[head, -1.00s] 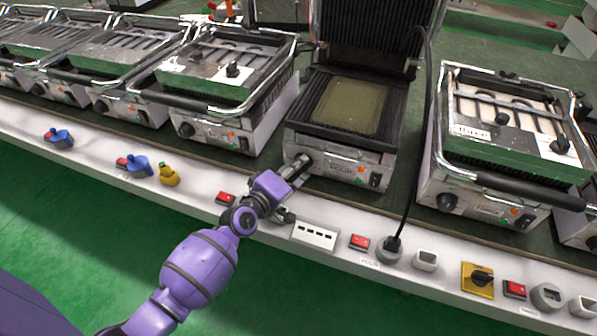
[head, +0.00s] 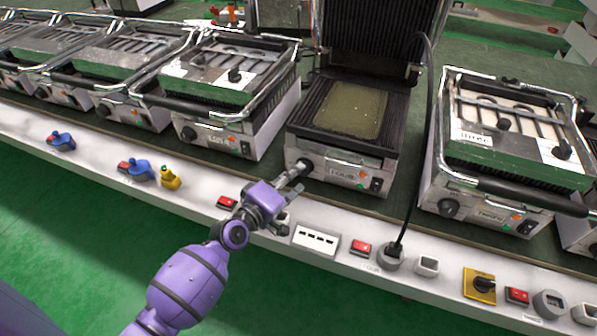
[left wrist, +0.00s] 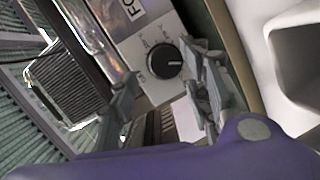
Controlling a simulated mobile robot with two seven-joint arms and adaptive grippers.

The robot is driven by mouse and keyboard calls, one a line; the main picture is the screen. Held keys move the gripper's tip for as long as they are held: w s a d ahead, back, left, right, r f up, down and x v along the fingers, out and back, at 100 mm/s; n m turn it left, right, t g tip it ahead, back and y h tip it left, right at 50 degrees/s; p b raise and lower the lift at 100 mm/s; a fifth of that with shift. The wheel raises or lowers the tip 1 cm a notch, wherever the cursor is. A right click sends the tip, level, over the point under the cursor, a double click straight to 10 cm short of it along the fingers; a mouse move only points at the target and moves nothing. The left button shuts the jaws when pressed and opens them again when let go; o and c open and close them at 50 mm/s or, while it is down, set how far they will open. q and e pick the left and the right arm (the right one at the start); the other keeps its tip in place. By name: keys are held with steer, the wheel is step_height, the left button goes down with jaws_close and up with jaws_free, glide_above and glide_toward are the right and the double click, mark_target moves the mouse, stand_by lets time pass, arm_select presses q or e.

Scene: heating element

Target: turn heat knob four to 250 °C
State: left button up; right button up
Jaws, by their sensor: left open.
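Heat knob four (head: 304,167) is a round black knob on the front left of the middle grill, whose label (head: 342,174) reads as four. It also shows in the left wrist view (left wrist: 165,61), on a pale dial plate with small markings too blurred to read; I cannot tell its setting. My left gripper (head: 296,183) is open and empty, just in front of the knob and slightly below it. In the left wrist view the two fingers (left wrist: 163,82) stand apart, with the knob seen between and beyond them. My right gripper is not in view.
The middle grill's lid (head: 372,35) is raised over a yellowish slab (head: 350,108). Closed grills stand left (head: 225,70) and right (head: 505,130). A black cable (head: 412,170) hangs to a socket on the white ledge. Red switches (head: 360,248) and a white panel (head: 316,240) sit below.

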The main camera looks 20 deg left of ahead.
arm_select(q)
steer(key=v, duration=0.8)
steer(key=shift+s+r, duration=0.15)
steer(key=shift+s, duration=0.2)
